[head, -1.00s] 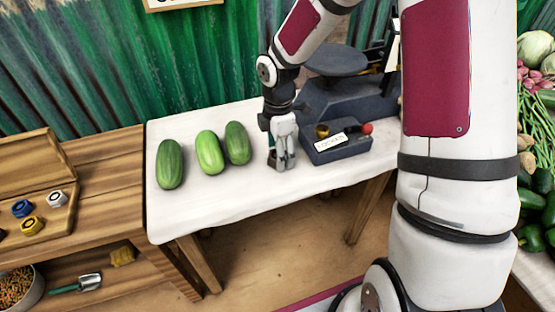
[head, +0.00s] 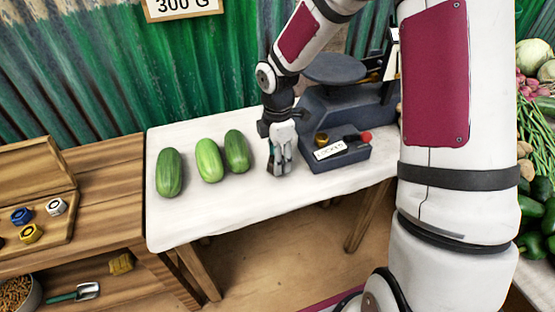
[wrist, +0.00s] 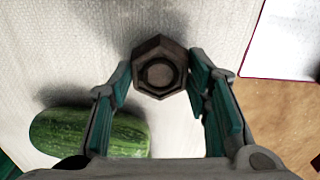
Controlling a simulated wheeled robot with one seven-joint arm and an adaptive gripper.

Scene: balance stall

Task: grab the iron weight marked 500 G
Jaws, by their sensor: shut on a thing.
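A dark hexagonal iron weight (wrist: 160,66) with a round recess in its top sits between my fingertips in the wrist view. No marking on it can be read. My gripper (head: 280,170) is shut on the weight, with one finger on each side. It points down at the white-covered table (head: 220,222), left of the scale. In the head view the fingers hide the weight. I cannot tell whether it touches the cloth.
Several green cucumbers (head: 209,160) lie left of my gripper; one cucumber (wrist: 85,133) is close by in the wrist view. A dark scale (head: 340,120) with a red knob stands close on the right. A wooden box (head: 35,215) holds coloured weights. The table's front is clear.

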